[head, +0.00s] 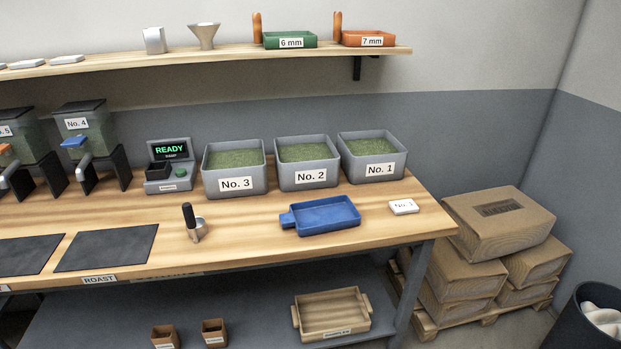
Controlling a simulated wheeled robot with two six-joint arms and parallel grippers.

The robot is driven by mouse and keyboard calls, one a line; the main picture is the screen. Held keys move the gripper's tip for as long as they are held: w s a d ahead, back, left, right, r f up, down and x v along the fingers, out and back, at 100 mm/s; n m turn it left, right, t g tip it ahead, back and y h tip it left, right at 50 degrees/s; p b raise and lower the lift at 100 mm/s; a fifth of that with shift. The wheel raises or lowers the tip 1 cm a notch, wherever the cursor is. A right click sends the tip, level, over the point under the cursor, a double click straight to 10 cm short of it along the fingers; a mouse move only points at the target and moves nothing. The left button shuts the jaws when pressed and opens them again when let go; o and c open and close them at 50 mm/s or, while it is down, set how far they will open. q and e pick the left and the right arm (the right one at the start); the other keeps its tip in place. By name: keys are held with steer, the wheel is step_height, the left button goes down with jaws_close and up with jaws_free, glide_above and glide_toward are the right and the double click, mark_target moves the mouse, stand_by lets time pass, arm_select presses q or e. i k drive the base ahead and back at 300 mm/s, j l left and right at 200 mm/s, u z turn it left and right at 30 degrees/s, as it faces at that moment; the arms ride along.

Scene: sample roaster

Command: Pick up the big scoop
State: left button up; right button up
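A scoop (199,233) with an upright black handle and a small metal part stands on the wooden bench top, left of the blue tray. It is the only scoop I can make out; nothing beside it shows whether it is the big one. Neither of my grippers is in the head view, and nothing is touching the scoop.
Grey bins No. 3 (236,183), No. 2 (310,178) and No. 1 (380,169) stand behind. A blue tray (324,215) and a white label block (404,206) lie right. A READY machine (170,170) stands behind left. A dark mat (107,248) lies left.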

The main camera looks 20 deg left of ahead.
mark_target(193, 218)
steer(key=u, duration=1.35)
